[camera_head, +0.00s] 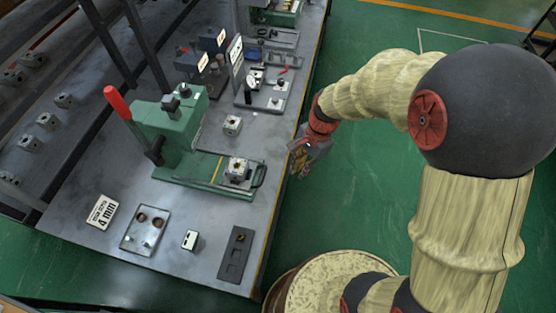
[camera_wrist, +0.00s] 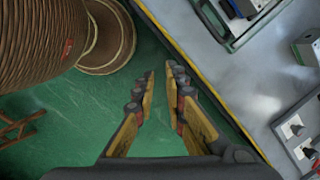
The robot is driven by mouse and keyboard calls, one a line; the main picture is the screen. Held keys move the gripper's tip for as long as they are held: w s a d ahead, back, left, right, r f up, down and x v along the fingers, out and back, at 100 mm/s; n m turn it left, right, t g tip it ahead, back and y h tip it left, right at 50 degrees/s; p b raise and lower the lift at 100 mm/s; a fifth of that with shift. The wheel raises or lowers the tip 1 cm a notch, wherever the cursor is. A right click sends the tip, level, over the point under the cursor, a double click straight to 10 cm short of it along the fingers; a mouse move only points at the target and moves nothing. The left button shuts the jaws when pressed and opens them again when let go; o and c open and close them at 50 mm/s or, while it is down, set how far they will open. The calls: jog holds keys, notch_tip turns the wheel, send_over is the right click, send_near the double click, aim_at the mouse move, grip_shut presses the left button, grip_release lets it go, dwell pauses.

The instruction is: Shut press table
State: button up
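The green press (camera_head: 178,128) with a red-tipped lever (camera_head: 117,103) stands on the grey workbench. Its green press table (camera_head: 205,183) sticks out from under the press toward the bench's right edge. A pale valve block (camera_head: 238,168) sits on it, and a looped handle (camera_head: 260,176) is at its outer end. In the wrist view the handle (camera_wrist: 212,22) and part of the table show at the top right. My gripper (camera_head: 298,158) hangs beyond the bench edge, right of the handle and apart from it. In the wrist view my gripper (camera_wrist: 163,76) is open and empty over the green floor.
Another valve block (camera_head: 232,125) stands on the bench behind the table. A 4 mm sign (camera_head: 102,210), a metal plate (camera_head: 145,231), a small white box (camera_head: 190,240) and a dark plate (camera_head: 235,254) lie nearer. Signs and more fixtures stand farther back.

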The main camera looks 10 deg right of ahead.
jog(key=w+m, duration=0.3)
jog(key=m, duration=0.1)
jog(key=w+a+m+t, duration=0.1)
jog(key=w+m, duration=0.1)
jog(key=shift+w+f+m+y, duration=0.15)
jog(key=shift+w+m+y, duration=0.15)
grip_shut()
jog(key=shift+m, duration=0.8)
jog(key=a+f+b, duration=0.1)
jog(key=f, duration=0.2)
jog(key=a+f+b, duration=0.1)
jog(key=a+f, duration=0.1)
jog(key=f, duration=0.1)
jog(key=w+a+f+b, duration=0.1)
jog(key=a+f, duration=0.1)
jog(key=f, duration=0.1)
jog(key=shift+b, duration=0.4)
jog(key=shift+w+a+r, duration=0.15)
jog(key=shift+a+r, duration=0.2)
jog(key=shift+a, duration=0.25)
jog(key=shift+a, duration=0.1)
